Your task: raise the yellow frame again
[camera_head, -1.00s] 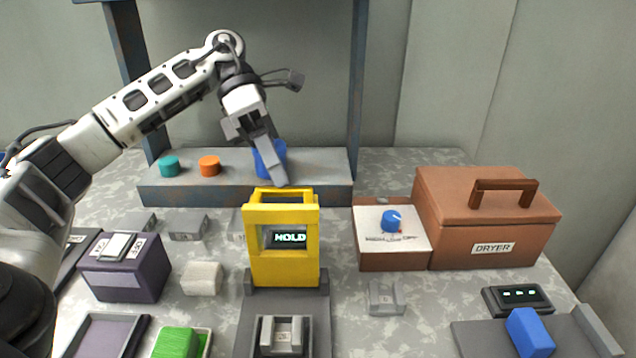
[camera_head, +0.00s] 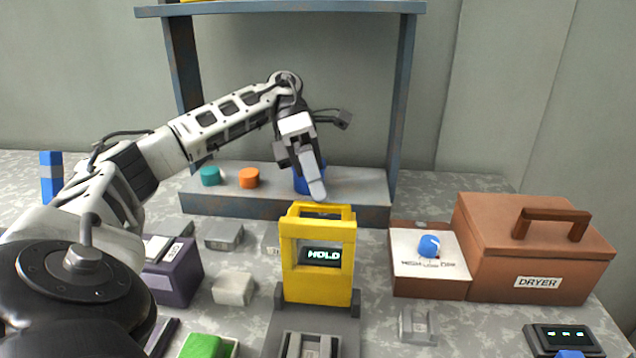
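The yellow frame (camera_head: 317,282) stands upright on a grey base (camera_head: 282,325) in the middle of the table. A dark display reading "HOLD" (camera_head: 320,255) shows in its opening. My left gripper (camera_head: 314,193) points down just above and behind the frame's top bar, in front of a blue cylinder (camera_head: 299,182) on the shelf. Its fingers look close together, but I cannot tell whether they are apart. It does not appear to hold the frame. My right gripper is not in view.
A grey rack shelf (camera_head: 290,213) behind carries a teal cylinder (camera_head: 210,176) and an orange cylinder (camera_head: 249,178). A brown dryer box (camera_head: 487,270) and a dial box (camera_head: 425,282) stand to the right. A purple box (camera_head: 180,283) and a pale block (camera_head: 233,289) stand to the left.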

